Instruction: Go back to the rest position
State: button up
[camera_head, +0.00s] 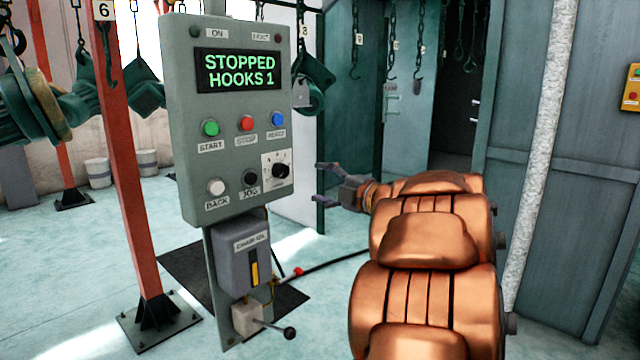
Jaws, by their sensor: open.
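My gripper (322,183) is open and empty, in the middle of the view at the end of my copper-coloured arm. Its fingers point left, toward the control panel (236,170), and appear apart from it, just right of its edge. The panel's screen (240,72) reads "STOPPED HOOKS 1". Below the screen are a green START button (210,128), a red button (246,123), a blue button (278,119), a white BACK button (216,187), a black JOG button (249,177) and a black dial (280,170).
Under the panel hang a grey box with a yellow strip (243,266) and a lever with a black knob (289,332). A red post (128,180) stands left. Hooks and chains (392,50) hang behind. A pale column (542,120) stands right of my arm.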

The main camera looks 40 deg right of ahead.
jog(key=shift+w, duration=0.1)
jog(key=s+a+f+m+g+h, duration=0.3)
jog(key=s+f+m+g+h, duration=0.15)
jog(key=f+m, duration=0.3)
jog(key=s+a+f+m+g+h, duration=0.25)
jog(key=f+m+g+h, duration=0.25)
jog(key=f+m, duration=0.3)
jog(key=s+a+f+m+g+y, duration=0.1)
jog(key=s+a+f+g+y, duration=0.1)
jog(key=s+a+f+g, duration=0.5)
jog(key=s+a+f+m+g+y, duration=0.1)
jog(key=s+a+f+m+y, duration=0.3)
jog(key=s+a, duration=0.7)
jog(key=s+a+f+n+g, duration=0.1)
jog(key=s+a+n+g, duration=0.25)
jog(key=s+a, duration=0.65)
notch_tip(320, 180, up, 16)
jog(key=d+t+p, duration=0.1)
jog(key=d+p, duration=0.1)
jog(key=p, duration=1.4)
jog(key=shift+s+d+r+m+y, duration=0.2)
jog(key=shift+r+m+y, duration=0.05)
jog(key=shift+m+y, duration=0.15)
